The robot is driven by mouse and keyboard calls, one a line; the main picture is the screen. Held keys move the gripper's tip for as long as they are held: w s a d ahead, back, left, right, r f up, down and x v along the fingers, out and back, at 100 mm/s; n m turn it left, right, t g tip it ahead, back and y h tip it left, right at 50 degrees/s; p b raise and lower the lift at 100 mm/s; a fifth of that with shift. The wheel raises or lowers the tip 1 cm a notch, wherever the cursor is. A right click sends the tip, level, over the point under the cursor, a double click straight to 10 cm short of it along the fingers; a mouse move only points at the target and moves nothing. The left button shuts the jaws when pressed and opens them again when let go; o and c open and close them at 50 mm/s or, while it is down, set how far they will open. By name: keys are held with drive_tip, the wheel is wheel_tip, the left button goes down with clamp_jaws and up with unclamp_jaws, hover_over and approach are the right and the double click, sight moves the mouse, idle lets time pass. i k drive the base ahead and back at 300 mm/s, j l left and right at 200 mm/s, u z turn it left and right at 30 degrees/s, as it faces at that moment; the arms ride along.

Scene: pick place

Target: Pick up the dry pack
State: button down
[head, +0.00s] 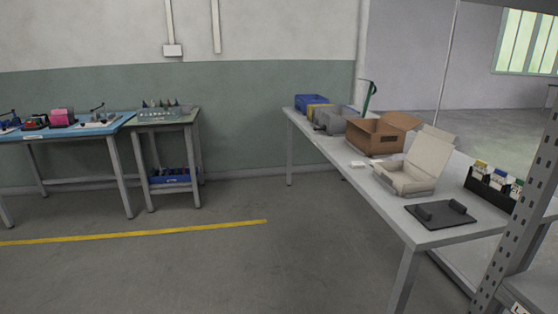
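Nothing in the head view can be named for certain as the dry pack. A small white flat item (358,164) lies on the long table (330,150) at the right, left of an open cream box (405,177); it is too small to make out. The cream box has its lid up, and its inside is mostly hidden. An open brown cardboard box (375,137) stands just behind it. My gripper is not in view.
A black plate with two raised blocks (441,214) lies at the table's near end, beside a black rack of bottles (492,186). A perforated metal post (525,215) stands at the right. Benches (90,130) stand at the left. The floor between is clear.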

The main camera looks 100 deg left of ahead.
sight(357, 165)
drive_tip(key=u, duration=2.65)
